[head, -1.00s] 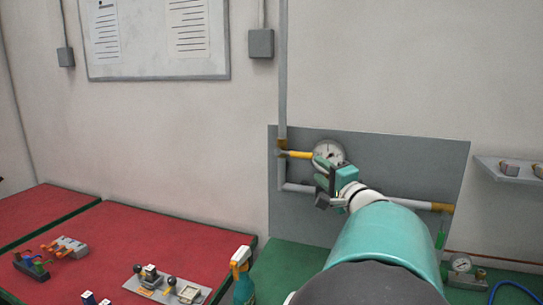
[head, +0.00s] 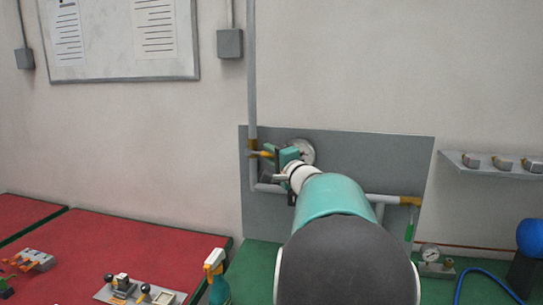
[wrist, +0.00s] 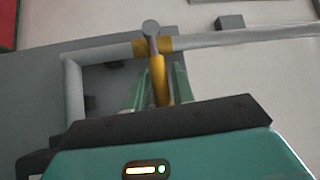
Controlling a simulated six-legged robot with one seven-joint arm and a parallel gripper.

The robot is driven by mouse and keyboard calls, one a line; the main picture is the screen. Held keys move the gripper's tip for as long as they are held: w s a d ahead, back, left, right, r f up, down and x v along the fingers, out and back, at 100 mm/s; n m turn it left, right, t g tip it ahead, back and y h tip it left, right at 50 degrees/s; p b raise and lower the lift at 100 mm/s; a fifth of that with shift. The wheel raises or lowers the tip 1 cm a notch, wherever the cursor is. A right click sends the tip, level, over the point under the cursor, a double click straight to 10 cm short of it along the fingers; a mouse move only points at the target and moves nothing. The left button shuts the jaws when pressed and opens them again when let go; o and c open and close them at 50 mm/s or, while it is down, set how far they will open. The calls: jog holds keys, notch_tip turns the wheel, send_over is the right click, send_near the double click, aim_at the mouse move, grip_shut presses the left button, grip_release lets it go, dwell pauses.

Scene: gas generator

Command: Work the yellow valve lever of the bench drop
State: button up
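The yellow valve lever (head: 265,154) sticks out to the right from the brass valve (head: 252,147) on the vertical grey pipe in the head view; its end is hidden behind my gripper (head: 273,160). In the wrist view the lever (wrist: 160,82) lies between the two green fingers of my gripper (wrist: 160,88), with the valve body (wrist: 152,46) just beyond the fingertips. The fingers stand apart, one on each side of the lever, with narrow gaps. I cannot tell whether either finger touches it.
A round gauge (head: 300,151) sits right behind my gripper. The grey backing panel (head: 375,158) carries a lower pipe with a green-handled valve (head: 409,232). A spray bottle (head: 216,277) stands at the red bench's right edge. A shelf (head: 490,164) is at right.

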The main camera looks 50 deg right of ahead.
aim_at(257, 153)
grip_shut()
jog(key=shift+r, duration=0.1)
jog(key=r+n+g, duration=0.2)
jog(key=n+y, duration=0.1)
jog(key=shift+w+a+r+g, duration=0.15)
jog(key=shift+w+r+g, duration=0.15)
jog(key=shift+r+g, duration=0.1)
jog(key=n+g, duration=0.1)
jog(key=w+r+g, duration=0.1)
jog(key=r+n+g, duration=0.1)
jog(key=shift+w+a+r+n, duration=0.15)
jog(key=shift+w+a+n, duration=0.05)
jog(key=shift+a+n, duration=0.1)
jog(key=w+g, duration=0.1)
jog(key=r+n+g, duration=0.1)
jog(key=shift+w+a+r+n+g, duration=0.15)
jog(key=shift+w+a+n+g, duration=0.15)
jog(key=shift+w+a+g, duration=0.1)
jog(key=shift+w+a+r+n+g+h, duration=0.2)
jog(key=shift+w+n+g+h, duration=0.15)
jog(key=shift+g, duration=0.45)
jog(key=shift+w+a+r+n+g+h, duration=0.1)
jog(key=shift+w+a+n+g+h, duration=0.1)
jog(key=shift+w+n+g, duration=0.45)
jog(key=shift+w+a+n+g+h, duration=0.2)
jog(key=shift+w+g, duration=0.2)
jog(key=shift+g, duration=0.45)
